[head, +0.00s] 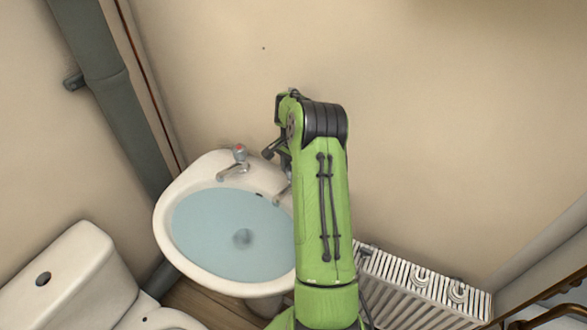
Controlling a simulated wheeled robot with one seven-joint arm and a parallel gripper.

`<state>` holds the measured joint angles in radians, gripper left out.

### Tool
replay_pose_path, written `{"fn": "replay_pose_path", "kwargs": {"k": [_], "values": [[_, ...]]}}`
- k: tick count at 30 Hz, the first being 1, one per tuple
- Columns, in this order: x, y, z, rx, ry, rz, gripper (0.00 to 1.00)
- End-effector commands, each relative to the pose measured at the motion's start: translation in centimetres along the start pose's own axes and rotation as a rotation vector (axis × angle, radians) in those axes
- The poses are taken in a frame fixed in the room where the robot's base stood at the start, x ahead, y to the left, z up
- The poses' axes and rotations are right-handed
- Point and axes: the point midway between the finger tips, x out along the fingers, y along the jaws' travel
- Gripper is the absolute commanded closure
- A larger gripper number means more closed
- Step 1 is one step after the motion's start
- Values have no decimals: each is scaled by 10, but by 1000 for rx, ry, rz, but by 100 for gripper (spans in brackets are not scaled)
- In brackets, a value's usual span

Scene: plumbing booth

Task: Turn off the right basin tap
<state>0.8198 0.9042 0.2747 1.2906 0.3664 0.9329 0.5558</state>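The white basin (170,247) stands against the wall and holds bluish water. The right basin tap (283,191) is mostly hidden behind my arm; only part of its spout shows at the basin's back rim. The left tap (236,168) has a red-marked top and is in plain view. My green arm reaches over the right side of the basin. My gripper (270,152) shows only as a small dark part beside the arm, close above the right tap. I cannot tell whether its fingers are open or touch the tap.
A white toilet (75,275) stands at the lower left. A grey pipe (105,85) runs down the wall to the left of the basin. A white radiator (410,290) is at the lower right, near my arm. The wall above the basin is bare.

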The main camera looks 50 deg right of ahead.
Motion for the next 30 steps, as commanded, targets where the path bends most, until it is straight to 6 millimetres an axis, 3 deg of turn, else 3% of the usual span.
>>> {"fn": "replay_pose_path", "kwargs": {"k": [1, 4, 14, 17, 24, 30], "values": [[1, 0, 2, -3, -4, 1, 40], [0, 0, 1, -3, -3, 1, 25], [-5, 0, 0, -2, 1, -1, 24], [-22, -1, 0, -2, 3, -2, 24], [-92, -1, 0, -2, 4, -4, 24], [-141, -1, 0, -3, 1, -1, 24]]}}
